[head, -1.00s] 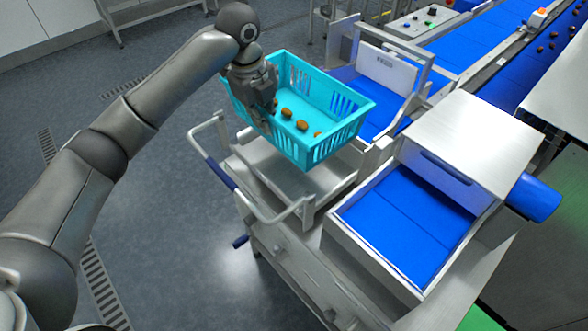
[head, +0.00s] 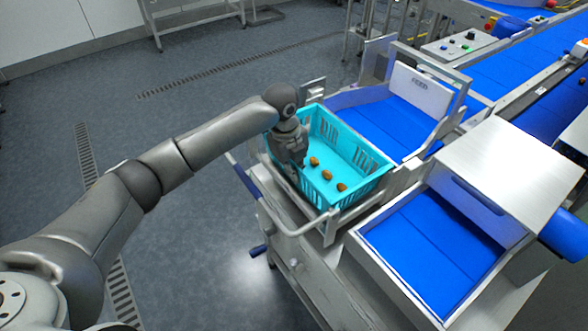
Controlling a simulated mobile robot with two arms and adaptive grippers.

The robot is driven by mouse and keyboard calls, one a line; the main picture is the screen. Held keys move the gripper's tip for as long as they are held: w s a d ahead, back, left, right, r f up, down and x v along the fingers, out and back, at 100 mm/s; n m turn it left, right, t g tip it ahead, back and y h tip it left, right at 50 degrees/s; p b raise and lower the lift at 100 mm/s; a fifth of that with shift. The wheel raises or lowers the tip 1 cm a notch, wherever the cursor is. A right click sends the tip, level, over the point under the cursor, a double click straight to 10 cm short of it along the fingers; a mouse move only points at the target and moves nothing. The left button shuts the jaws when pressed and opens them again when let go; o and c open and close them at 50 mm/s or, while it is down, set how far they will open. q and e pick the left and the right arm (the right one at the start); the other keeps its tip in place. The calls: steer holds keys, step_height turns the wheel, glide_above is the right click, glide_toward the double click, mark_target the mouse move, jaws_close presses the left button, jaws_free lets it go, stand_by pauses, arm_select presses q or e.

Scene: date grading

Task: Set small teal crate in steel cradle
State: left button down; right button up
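The small teal crate (head: 346,150) has slotted walls and holds a few brown dates on its floor. It sits low within the steel cradle (head: 330,232), beside the blue infeed belt, and looks about level. Whether its base rests fully on the cradle plate is hidden by its walls. My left gripper (head: 295,166) points down at the crate's left wall and appears shut on its rim; its fingertips are partly hidden. My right gripper is out of view.
A blue belt tray (head: 430,232) with a steel hood (head: 500,160) stands at right. A white label plate (head: 418,88) rises behind the crate. The floor at left is clear.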

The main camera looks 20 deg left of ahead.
arm_select(q)
steer(key=shift+f, duration=0.4)
steer(key=c, duration=2.1)
jaws_free()
steer(key=shift+f, duration=0.15)
steer(key=o, duration=0.5)
steer(key=shift+c, duration=0.2)
step_height(320, 180, up, 12)
steer(key=s+a+b, duration=0.1)
steer(key=b, duration=0.1)
steer(key=shift+s, duration=0.2)
